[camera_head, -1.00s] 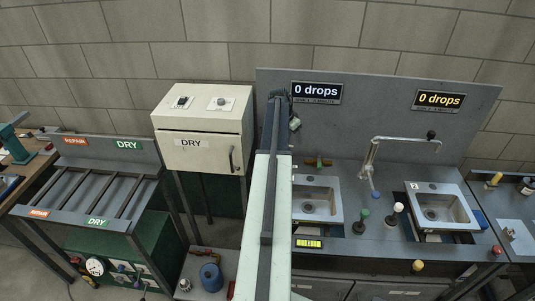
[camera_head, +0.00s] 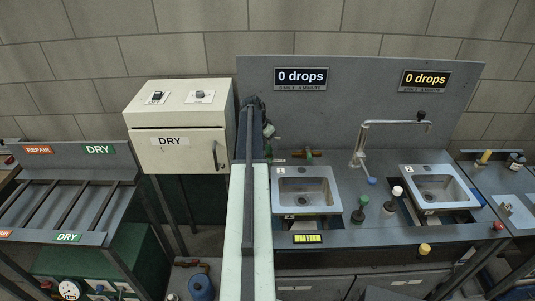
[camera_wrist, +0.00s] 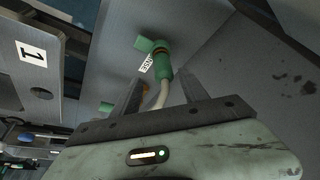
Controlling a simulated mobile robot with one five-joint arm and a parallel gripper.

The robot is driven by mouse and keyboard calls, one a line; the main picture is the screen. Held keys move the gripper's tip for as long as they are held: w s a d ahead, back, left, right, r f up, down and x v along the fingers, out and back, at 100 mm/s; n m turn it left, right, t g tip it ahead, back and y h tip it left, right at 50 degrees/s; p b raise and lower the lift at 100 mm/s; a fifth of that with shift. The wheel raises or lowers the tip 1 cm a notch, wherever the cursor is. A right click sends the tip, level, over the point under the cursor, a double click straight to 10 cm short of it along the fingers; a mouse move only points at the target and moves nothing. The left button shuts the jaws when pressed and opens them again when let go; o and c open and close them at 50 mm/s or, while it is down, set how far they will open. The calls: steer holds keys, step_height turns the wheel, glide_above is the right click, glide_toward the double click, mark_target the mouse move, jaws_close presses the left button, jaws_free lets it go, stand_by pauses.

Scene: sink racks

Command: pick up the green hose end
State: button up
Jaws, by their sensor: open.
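The green hose end (camera_wrist: 160,62) shows in the wrist view as a green fitting with an orange-brown ring, a side tab and a white tag. A pale hose runs down from it toward my gripper. My gripper (camera_wrist: 160,84) is open, with one finger on each side of the hose line and the fitting at or just beyond the fingertips. I cannot tell whether they touch. In the head view, a small green piece (camera_head: 309,154) with an orange-brown bar is behind the left sink; I cannot tell whether it is the same fitting. My gripper is hidden there.
The left sink (camera_head: 280,190) and right sink (camera_head: 405,178) sit in the grey counter, with a curved faucet (camera_head: 365,140) between them. A beige DRY cabinet (camera_head: 180,158) and drying rack (camera_head: 90,215) stand left. A grey panel (camera_wrist: 245,60) is close right of my gripper.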

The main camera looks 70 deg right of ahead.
mark_target(271, 151)
steer(key=shift+b+x, duration=0.6)
steer(key=shift+x, duration=0.5)
steer(key=b+x, duration=0.3)
steer(key=w+b+x, duration=0.1)
steer(key=b+x, duration=0.1)
steer(key=shift+a+f, duration=0.15)
steer(key=shift+a, duration=0.15)
steer(key=shift+d+f, duration=0.1)
steer(key=shift+f, duration=0.1)
steer(key=shift+s+r, duration=0.1)
steer(key=shift+r, duration=0.15)
jaws_close()
